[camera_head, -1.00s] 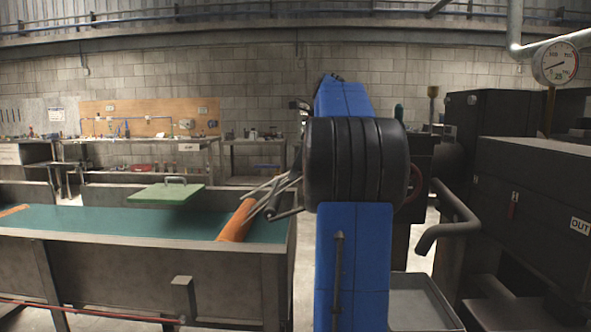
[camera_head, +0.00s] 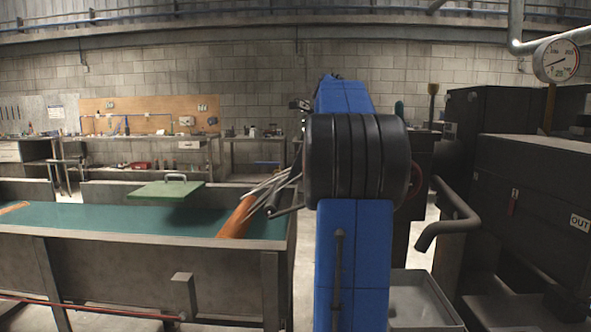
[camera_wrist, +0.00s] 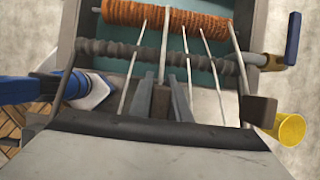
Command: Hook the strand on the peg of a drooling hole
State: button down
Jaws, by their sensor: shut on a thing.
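In the wrist view my gripper (camera_wrist: 160,82) is at the middle, its dark fingers close together, shut on a pale strand (camera_wrist: 165,45). That strand runs up toward an orange ribbed roller (camera_wrist: 170,16). Other pale strands (camera_wrist: 207,48) run from the roller, past a dark ribbed bar (camera_wrist: 115,48), down beside the gripper. In the head view the orange roller (camera_head: 236,217) and a bundle of strands (camera_head: 268,188) show left of my arm, which hides the gripper. I cannot make out a peg or a drooling hole.
The trough of teal liquid (camera_head: 120,219) lies at the left, with a green lid (camera_head: 165,190) above it. In the wrist view a blue-handled valve (camera_wrist: 293,38) and a yellow cup (camera_wrist: 290,130) are at the right. A bent grey pipe (camera_head: 445,228) and dark cabinets (camera_head: 530,190) stand right of my arm.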

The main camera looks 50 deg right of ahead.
jog(key=shift+f, duration=0.8)
dwell(0.9)
jog(key=c, duration=1.6)
grip_release()
jog(key=shift+o, duration=0.2)
jog(key=v, duration=1.2)
